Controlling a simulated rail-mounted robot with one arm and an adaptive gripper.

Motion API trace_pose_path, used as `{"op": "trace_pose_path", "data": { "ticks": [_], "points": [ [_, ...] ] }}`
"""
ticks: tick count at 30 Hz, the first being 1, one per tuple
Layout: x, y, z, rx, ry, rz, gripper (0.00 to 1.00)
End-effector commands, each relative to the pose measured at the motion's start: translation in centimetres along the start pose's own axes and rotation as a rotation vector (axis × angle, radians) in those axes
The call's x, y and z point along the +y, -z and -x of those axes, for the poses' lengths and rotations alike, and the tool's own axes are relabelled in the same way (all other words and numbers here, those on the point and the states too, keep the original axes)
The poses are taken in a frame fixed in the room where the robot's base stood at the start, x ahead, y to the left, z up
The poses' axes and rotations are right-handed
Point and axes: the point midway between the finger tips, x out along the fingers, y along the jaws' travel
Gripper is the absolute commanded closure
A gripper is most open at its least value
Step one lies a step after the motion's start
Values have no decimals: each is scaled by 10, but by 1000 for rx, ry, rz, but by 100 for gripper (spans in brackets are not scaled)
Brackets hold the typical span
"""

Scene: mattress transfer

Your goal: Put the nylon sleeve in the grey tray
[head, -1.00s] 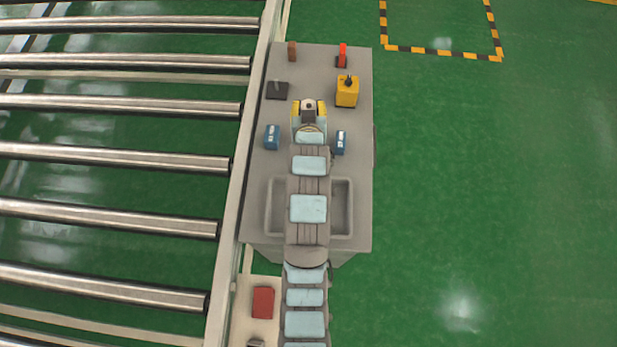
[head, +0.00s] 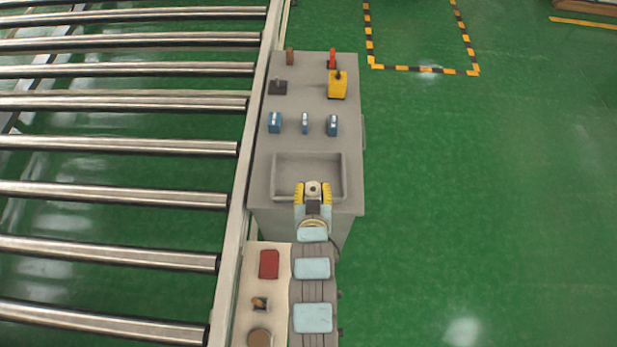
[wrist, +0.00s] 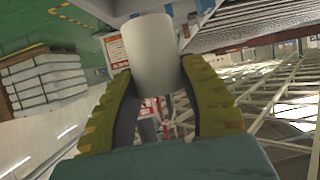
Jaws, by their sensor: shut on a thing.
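The white nylon sleeve (wrist: 153,55) is a smooth, pale cylinder in the wrist view. My gripper (wrist: 157,72) is shut on it, with a yellow ribbed finger on each side. In the head view my gripper (head: 312,191) is over the near part of the grey tray (head: 308,170), towards its right side. The visible floor of the tray looks empty, and my gripper and arm hide part of its near rim. How high the sleeve is above the tray is hard to tell. The head view does not show the sleeve clearly.
A red block (head: 269,264) lies nearer. A roller conveyor (head: 120,143) runs on the left.

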Motion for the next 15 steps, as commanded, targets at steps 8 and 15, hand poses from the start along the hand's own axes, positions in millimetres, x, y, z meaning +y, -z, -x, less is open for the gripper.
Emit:
{"op": "trace_pose_path", "data": {
  "ticks": [8, 15],
  "points": [
    [-4, -5, 19, -1, 8, 1, 95],
    [-5, -8, -4, 2, 9, 2, 95]
  ]
}}
